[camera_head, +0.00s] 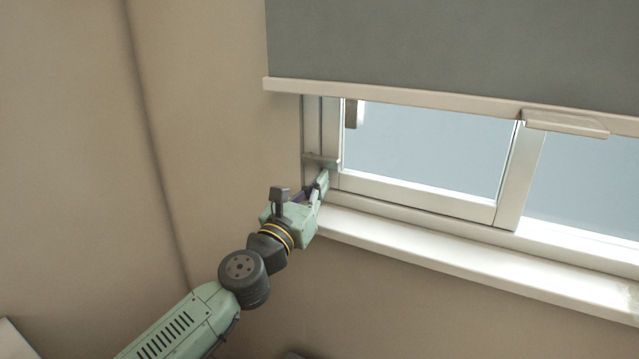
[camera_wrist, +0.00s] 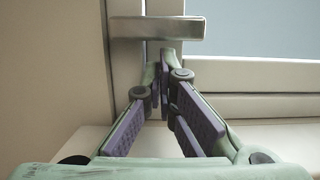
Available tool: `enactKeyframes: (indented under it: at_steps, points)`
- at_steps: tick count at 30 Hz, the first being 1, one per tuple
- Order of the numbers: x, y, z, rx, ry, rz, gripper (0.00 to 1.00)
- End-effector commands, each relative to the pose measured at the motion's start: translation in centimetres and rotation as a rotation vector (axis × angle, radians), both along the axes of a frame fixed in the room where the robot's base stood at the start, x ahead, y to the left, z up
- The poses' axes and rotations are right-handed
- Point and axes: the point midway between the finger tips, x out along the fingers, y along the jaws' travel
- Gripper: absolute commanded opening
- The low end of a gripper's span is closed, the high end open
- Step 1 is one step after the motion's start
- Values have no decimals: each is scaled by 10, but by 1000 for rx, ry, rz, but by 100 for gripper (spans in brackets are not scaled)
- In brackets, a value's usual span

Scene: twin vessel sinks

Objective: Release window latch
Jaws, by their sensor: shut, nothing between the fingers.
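The window (camera_head: 425,150) has a white frame. A short horizontal grey bar, which looks like the latch (camera_head: 320,160), sits on the left side of the frame. In the wrist view the latch (camera_wrist: 155,28) lies level across the upright frame, at the top of the picture. My gripper (camera_head: 323,181) is just below the latch, at the lower left corner of the window. In the wrist view my gripper (camera_wrist: 161,72) has its fingertips together with nothing between them, below the bar. Whether the fingertips touch the frame I cannot tell.
A grey blind (camera_head: 450,45) with a pale bottom rail hangs over the window's upper part. A small dark and white handle-like piece (camera_head: 354,113) shows under it. The white sill (camera_head: 470,262) runs right and is clear. A beige wall (camera_head: 215,130) stands left.

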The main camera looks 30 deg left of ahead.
Motion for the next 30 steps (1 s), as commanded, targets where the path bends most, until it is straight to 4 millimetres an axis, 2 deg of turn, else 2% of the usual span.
enactKeyframes:
  at_steps: [30]
  points:
    - [1,-6,5,-128,-8,-1,0]
